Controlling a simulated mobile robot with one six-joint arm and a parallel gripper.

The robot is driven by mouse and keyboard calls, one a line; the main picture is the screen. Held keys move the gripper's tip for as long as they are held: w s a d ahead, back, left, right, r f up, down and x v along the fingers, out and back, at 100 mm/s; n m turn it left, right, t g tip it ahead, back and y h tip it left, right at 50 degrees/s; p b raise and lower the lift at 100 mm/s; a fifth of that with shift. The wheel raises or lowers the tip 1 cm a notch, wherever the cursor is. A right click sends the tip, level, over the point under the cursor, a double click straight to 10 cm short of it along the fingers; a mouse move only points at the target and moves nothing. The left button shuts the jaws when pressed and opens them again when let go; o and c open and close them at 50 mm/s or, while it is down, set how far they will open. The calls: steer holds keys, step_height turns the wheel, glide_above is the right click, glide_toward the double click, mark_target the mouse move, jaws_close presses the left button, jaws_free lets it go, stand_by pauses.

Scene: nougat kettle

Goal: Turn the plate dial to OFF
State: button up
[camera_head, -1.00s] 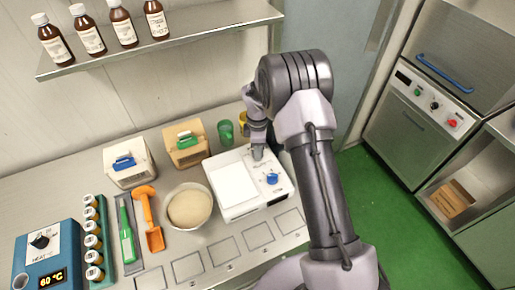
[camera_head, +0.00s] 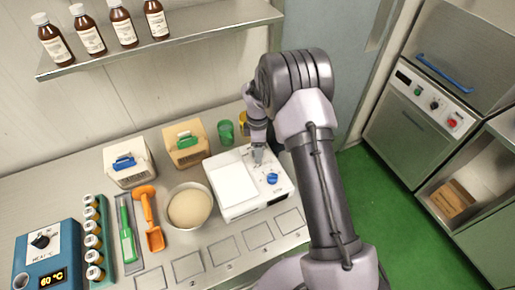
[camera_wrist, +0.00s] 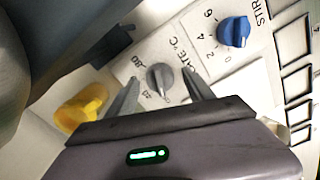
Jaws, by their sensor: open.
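The plate dial (camera_wrist: 160,77) is a small grey knob in the wrist view, with "°C" lettering and numbers printed around it. Its exact setting is hard to read. It sits on the white stirring hotplate (camera_head: 232,187), which shows in the head view. My gripper (camera_wrist: 160,80) is open, with one finger on either side of the dial; I cannot tell whether they touch it. In the head view my gripper (camera_head: 258,155) is low over the hotplate's back right part and hides the dial. The blue stir knob (camera_wrist: 234,31) is beside the plate dial and also shows in the head view (camera_head: 272,179).
A yellow object (camera_wrist: 80,108) is near one finger. A green cup (camera_head: 225,132) and yellow cup (camera_head: 243,122) stand behind the hotplate. A bowl of dough (camera_head: 189,208) is left of it. A blue heater box (camera_head: 45,255) stands far left. A shelf (camera_head: 170,40) with bottles is above.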

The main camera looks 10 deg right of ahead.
step_height(320, 180, up, 17)
steer(key=p, duration=0.2)
steer(key=shift+r, duration=0.1)
